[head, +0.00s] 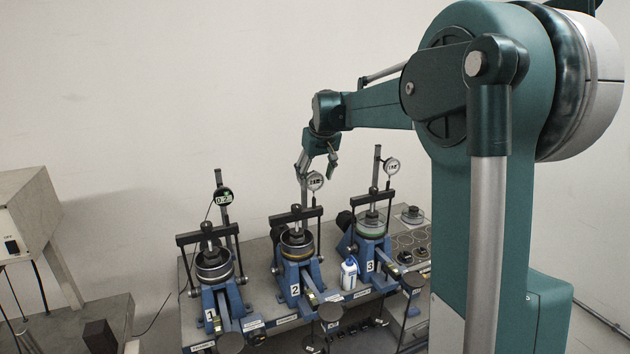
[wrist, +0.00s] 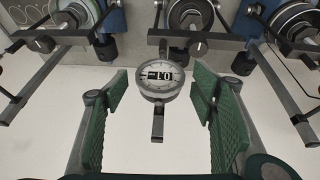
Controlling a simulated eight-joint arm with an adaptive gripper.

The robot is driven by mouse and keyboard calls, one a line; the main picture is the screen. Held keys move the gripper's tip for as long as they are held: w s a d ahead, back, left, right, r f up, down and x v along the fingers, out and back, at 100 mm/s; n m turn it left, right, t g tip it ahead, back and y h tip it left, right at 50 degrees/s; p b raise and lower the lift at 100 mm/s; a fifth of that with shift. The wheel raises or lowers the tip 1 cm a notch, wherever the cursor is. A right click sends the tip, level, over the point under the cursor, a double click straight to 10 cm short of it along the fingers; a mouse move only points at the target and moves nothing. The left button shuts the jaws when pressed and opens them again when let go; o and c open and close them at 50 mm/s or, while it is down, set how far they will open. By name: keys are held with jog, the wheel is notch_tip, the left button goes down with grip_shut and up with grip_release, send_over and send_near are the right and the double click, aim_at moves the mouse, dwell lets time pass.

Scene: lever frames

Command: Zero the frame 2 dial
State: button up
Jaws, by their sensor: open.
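Frame 2 (head: 288,272) is the middle blue lever frame, marked 2, with a post behind it. Its round dial (head: 316,181) sits near the top of the post. In the wrist view the dial (wrist: 160,78) faces me, light-rimmed with a dark display; digits like "1.0" show, but I cannot read them surely. A grey stem (wrist: 157,122) extends from it toward the bottom of the picture. My gripper (head: 317,164) is open at the dial's height or just above. In the wrist view its green-padded fingers stand on either side of the dial, apart from it.
Frame 1 (head: 215,278) with its dark dial (head: 224,197) stands left; frame 3 (head: 370,245) with its dial (head: 391,166) stands right. A white-and-blue bottle (head: 348,275) is between frames 2 and 3. A grey box (head: 22,222) is far left. Bare wall lies behind.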

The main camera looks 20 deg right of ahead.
jog(key=shift+x, duration=0.95)
jog(key=shift+c, duration=0.4)
jog(key=c, duration=0.8)
jog(key=shift+d+f+m+y+b, duration=0.1)
jog(key=shift+m+y+b, duration=0.2)
jog(key=shift+y, duration=0.65)
jog(key=shift+d+f+m+y+b, duration=0.1)
jog(key=shift+m+y+b, duration=0.15)
jog(key=shift+y, duration=0.7)
jog(key=shift+r+y, duration=0.1)
jog(key=shift+y, duration=0.5)
